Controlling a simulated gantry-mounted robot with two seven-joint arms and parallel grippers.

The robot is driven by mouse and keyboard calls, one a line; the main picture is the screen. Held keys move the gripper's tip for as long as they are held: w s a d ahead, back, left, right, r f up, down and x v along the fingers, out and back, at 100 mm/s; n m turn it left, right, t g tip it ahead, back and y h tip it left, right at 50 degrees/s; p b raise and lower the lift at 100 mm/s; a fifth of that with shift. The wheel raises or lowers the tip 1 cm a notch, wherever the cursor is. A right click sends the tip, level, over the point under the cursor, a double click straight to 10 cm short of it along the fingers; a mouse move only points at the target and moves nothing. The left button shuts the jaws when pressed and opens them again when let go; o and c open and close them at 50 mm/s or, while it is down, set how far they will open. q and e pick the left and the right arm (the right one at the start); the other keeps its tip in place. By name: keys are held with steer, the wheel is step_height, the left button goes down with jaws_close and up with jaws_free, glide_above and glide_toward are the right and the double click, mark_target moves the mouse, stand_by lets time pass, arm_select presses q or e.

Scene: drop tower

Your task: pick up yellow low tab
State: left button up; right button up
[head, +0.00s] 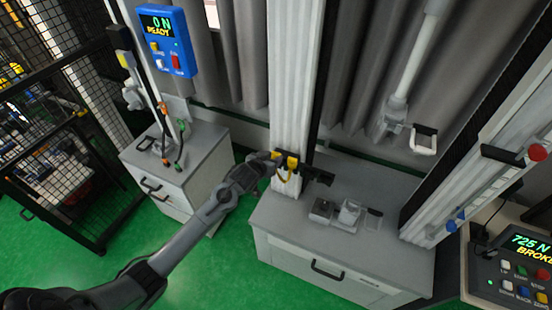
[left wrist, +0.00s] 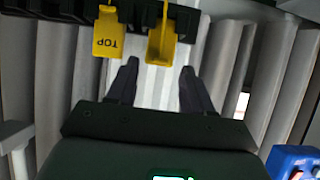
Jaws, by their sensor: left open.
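Two yellow tabs hang side by side from a black holder on the light ribbed column. In the head view the yellow tabs (head: 292,162) sit at the column's lower part. My left gripper (left wrist: 158,88) is open and empty, its fingers pointing at the unmarked tab, one to each side of its line and just short of it. In the head view the left gripper (head: 268,164) partly covers the holder. My right gripper is not in view.
The column (head: 293,80) stands behind a grey cabinet (head: 330,250) with small blocks on top. A second grey cabinet (head: 180,160) holds cables, below a blue display box (head: 167,40) reading 0 N READY. A control panel (head: 515,265) is at right. Green floor lies open between.

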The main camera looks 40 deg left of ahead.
mark_target(276, 154)
arm_select(q)
steer(key=shift+r+x, duration=0.2)
steer(key=shift+x, duration=2.2)
steer(key=shift+w, duration=0.1)
steer(key=c, duration=0.7)
